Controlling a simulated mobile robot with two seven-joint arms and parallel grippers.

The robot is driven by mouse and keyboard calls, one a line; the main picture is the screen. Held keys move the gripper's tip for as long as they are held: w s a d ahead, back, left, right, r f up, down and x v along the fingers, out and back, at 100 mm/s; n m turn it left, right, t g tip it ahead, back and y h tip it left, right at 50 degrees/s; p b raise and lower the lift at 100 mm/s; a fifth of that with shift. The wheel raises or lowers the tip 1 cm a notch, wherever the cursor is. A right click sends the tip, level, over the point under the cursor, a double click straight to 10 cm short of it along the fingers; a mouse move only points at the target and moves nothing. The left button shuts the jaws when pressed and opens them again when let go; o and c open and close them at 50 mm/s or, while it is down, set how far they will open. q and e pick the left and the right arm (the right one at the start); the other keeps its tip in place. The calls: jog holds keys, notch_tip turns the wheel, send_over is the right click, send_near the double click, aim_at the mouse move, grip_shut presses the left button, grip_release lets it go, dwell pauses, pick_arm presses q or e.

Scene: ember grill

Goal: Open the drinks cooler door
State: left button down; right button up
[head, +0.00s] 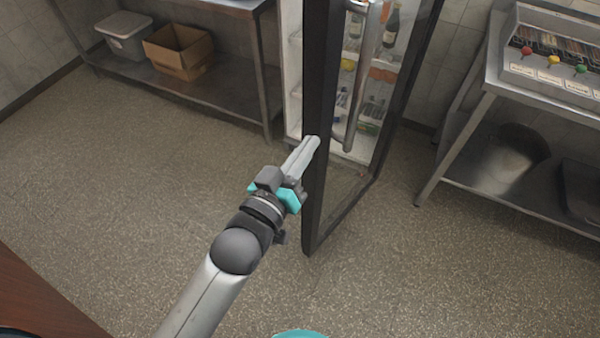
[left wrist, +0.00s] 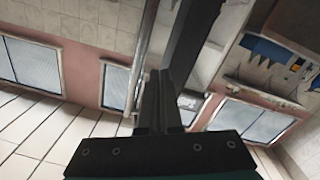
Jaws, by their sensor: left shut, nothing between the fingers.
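The drinks cooler door (head: 316,190), a dark-framed glass panel with a long metal handle (head: 362,85), stands partly open. Its free edge is swung out toward me. The cooler's pale interior (head: 292,65) shows left of that edge, and bottles show through the glass. My left gripper (head: 313,143) is shut and empty, with its fingertips at the door's free edge, left of and apart from the handle. I cannot tell if they touch the frame. In the left wrist view the shut fingers (left wrist: 158,100) point toward a dark bar (left wrist: 190,45), likely the door frame. My right gripper is out of view.
A metal shelf unit at the back left holds a grey bin (head: 125,40) and a cardboard box (head: 178,50). A steel table (head: 470,125) with food trays stands right of the door. The speckled floor (head: 130,170) left of the door is clear. A brown surface (head: 40,295) is at lower left.

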pick_arm(q)
jog(key=w+a+f+n+y+b, duration=0.1)
jog(key=w+a+f+n+b, duration=0.15)
jog(key=f+n+b, duration=0.4)
jog(key=w+a+f+n+b, duration=0.2)
jog(key=a+f+n+b, duration=0.1)
jog(key=f+b, duration=0.5)
jog(key=w+a+f+n+y+b, duration=0.1)
jog(key=w+a+f+n+b, duration=0.15)
jog(key=f+n+b, duration=0.5)
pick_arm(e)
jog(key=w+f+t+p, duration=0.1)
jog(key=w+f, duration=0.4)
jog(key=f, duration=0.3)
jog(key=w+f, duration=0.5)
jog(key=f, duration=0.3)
pick_arm(q)
jog(key=w+d+f+m+b, duration=0.1)
jog(key=w+d+m+b, duration=0.1)
jog(key=w+d+b, duration=0.2)
jog(key=shift+w+d+t, duration=0.4)
jog(key=shift+w+d, duration=0.35)
jog(key=shift+w, duration=0.4)
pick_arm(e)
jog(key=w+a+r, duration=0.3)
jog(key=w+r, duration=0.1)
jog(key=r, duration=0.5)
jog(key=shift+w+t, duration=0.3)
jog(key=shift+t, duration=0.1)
